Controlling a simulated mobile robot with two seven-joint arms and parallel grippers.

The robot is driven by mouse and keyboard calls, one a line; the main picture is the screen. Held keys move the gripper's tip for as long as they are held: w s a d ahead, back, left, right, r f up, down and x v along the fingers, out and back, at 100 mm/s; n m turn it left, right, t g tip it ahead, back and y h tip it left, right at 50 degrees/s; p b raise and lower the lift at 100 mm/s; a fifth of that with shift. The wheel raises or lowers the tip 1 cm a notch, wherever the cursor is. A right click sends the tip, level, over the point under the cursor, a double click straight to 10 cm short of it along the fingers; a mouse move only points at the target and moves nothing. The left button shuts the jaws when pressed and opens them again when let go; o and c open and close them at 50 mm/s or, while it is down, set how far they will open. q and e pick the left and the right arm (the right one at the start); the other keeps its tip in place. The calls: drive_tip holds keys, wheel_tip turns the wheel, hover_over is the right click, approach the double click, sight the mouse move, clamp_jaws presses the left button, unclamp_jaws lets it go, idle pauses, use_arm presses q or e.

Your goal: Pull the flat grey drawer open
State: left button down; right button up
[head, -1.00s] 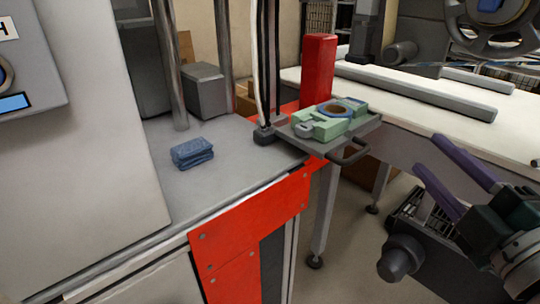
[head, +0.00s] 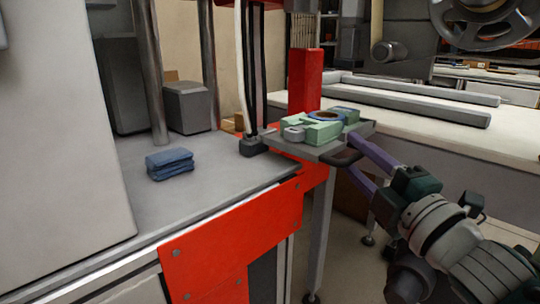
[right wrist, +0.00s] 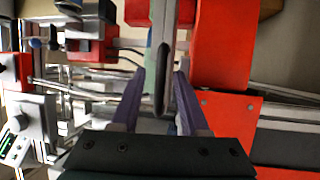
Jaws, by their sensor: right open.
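The flat grey drawer (head: 307,152) sticks out like a shallow tray at the right end of the grey work surface, beside the red post. A dark bar handle (head: 345,157) is on its front; in the right wrist view the handle (right wrist: 161,95) runs upright between the fingers. My right gripper (head: 353,153) is open, with its purple fingers reaching to the handle from the right. In the right wrist view, my right gripper (right wrist: 160,73) has one finger on each side of the handle, with gaps visible. My left gripper is out of view.
Pale green parts (head: 318,131) with a blue ring lie on the drawer. A folded blue cloth (head: 170,163) lies on the grey work surface (head: 215,165). A red panel (head: 235,235) fronts that surface. A white table (head: 440,125) stands behind; floor shows below the drawer.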

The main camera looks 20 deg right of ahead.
drive_tip(key=shift+w, duration=0.25)
drive_tip(key=shift+c, duration=0.2)
clamp_jaws()
idle(1.1)
